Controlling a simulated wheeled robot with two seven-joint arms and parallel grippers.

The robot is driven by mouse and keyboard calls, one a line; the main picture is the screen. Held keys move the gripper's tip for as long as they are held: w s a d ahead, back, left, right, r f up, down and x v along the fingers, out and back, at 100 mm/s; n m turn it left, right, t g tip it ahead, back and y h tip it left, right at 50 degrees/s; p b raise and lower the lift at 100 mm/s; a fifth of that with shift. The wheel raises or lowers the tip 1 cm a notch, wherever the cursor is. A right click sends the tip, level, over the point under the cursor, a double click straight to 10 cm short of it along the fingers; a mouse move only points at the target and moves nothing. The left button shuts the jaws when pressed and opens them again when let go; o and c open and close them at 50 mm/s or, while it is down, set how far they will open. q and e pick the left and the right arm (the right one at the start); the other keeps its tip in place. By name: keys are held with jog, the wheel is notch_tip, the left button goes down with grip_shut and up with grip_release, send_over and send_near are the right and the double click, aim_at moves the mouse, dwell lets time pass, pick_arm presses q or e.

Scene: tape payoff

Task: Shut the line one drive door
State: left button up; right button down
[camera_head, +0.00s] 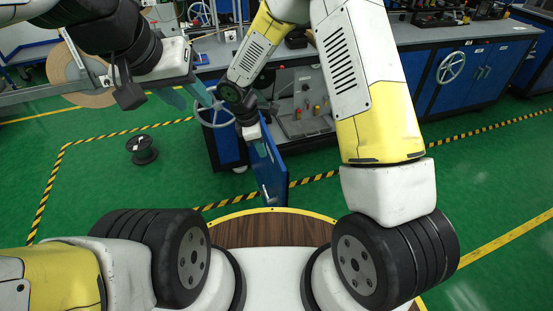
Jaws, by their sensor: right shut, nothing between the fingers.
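The blue drive door (267,168) stands open, swung out from the blue cabinet under the bench and seen nearly edge-on. Behind it the open bay (305,104) shows a grey inner panel with small coloured parts. My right arm reaches over to the door, and my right gripper (256,138) is at the door's upper edge. It is shut with nothing held; whether it touches the door I cannot tell. My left gripper (188,96) is open and empty, its teal fingers apart, up and left of the door near a grey handwheel (214,113).
A large tape roll (82,92) on a metal arm is at the left, near my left arm. A second handwheel (451,68) is on the cabinet at right. Floor in front of the door is clear.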

jog(key=d+f+n, duration=0.2)
jog(key=d+f, duration=0.2)
jog(key=f, duration=1.1)
jog(key=shift+w+f, duration=0.2)
jog(key=shift+w, duration=0.05)
